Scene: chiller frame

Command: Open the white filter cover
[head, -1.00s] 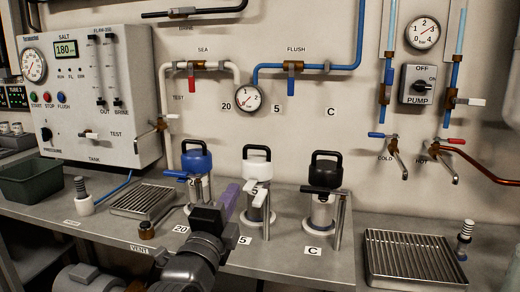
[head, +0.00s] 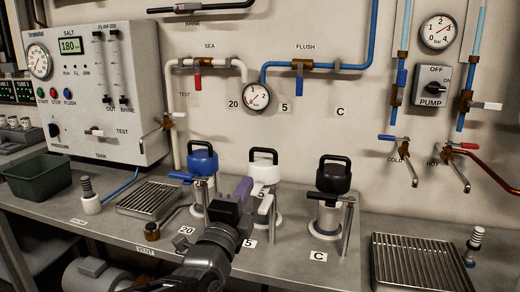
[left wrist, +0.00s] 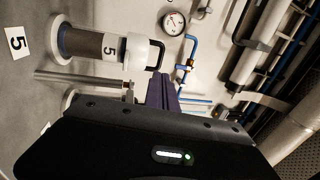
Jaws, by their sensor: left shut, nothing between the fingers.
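The white filter cover (head: 264,174) with its black loop handle sits on the middle housing, marked 5. In the left wrist view the cover (left wrist: 136,52) and its housing appear sideways. A white lever end (head: 266,203) shows by the post at the housing's front; the rest is hidden behind my gripper. My left gripper (head: 243,189), with purple fingers, is shut and empty in front and to the left of the cover. In the left wrist view its fingers (left wrist: 162,92) are beside the cover's edge and the post top; I cannot tell whether they touch. My right gripper is out of view.
A blue-covered housing (head: 202,163) stands to the left and a black-covered one (head: 333,180) to the right, each with a lever and post. Drain grates (head: 150,198) (head: 420,260) lie on the bench. A pressure gauge (head: 256,96) and pipes are on the wall behind.

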